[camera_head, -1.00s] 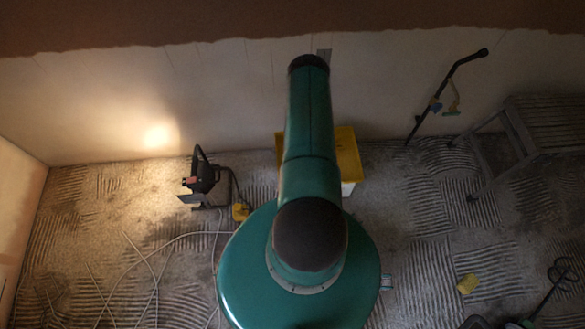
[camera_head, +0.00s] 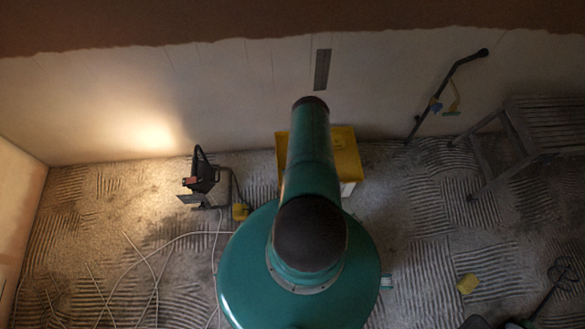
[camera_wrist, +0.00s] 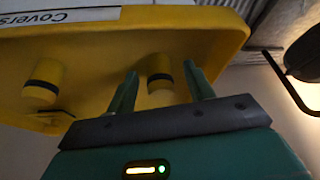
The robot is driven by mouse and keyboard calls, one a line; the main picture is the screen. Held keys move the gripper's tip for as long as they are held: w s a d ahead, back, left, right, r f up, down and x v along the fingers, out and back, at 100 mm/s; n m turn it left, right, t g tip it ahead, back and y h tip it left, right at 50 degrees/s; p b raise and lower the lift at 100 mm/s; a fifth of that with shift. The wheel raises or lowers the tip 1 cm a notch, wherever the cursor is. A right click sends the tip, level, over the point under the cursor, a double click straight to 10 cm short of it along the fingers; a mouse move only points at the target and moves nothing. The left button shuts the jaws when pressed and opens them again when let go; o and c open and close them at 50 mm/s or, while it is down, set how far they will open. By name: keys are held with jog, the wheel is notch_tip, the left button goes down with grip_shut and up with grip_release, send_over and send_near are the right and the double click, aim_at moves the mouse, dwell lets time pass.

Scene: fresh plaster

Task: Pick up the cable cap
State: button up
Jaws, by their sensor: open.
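Two short yellow cylinders with black bands show against a yellow surface in the wrist view. One yellow cylinder (camera_wrist: 160,81) appears between the fingers of my gripper (camera_wrist: 161,70). The other yellow cylinder (camera_wrist: 43,80) is to the left, clear of the fingers. Both look like caps; I cannot tell which one is the cable cap. My gripper is open, and I see no clear contact with the nearer cylinder. The yellow container (camera_wrist: 225,40) carries a white label reading "Covers", upside down here. It also shows in the head view (camera_head: 347,150), partly behind my arm, which hides my gripper there.
A dark work lamp (camera_head: 202,178) stands left of the container, with pale cables (camera_head: 150,265) on the floor. A grey trestle (camera_head: 515,125) and a black pole (camera_head: 450,85) are at the right. A dark round object (camera_wrist: 303,55) shows at the wrist view's right edge.

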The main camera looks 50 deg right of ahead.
jog(key=c, duration=1)
jog(key=shift+c, duration=0.5)
jog(key=shift+r, duration=0.45)
notch_tip(320, 180, up, 2)
jog(key=shift+d+r, duration=0.1)
jog(key=s+a+r, duration=0.6)
jog(key=a, duration=0.1)
jog(key=s+a+r, duration=0.3)
jog(key=r, duration=0.1)
jog(key=shift+s+a, duration=0.1)
jog(key=shift+a, duration=0.25)
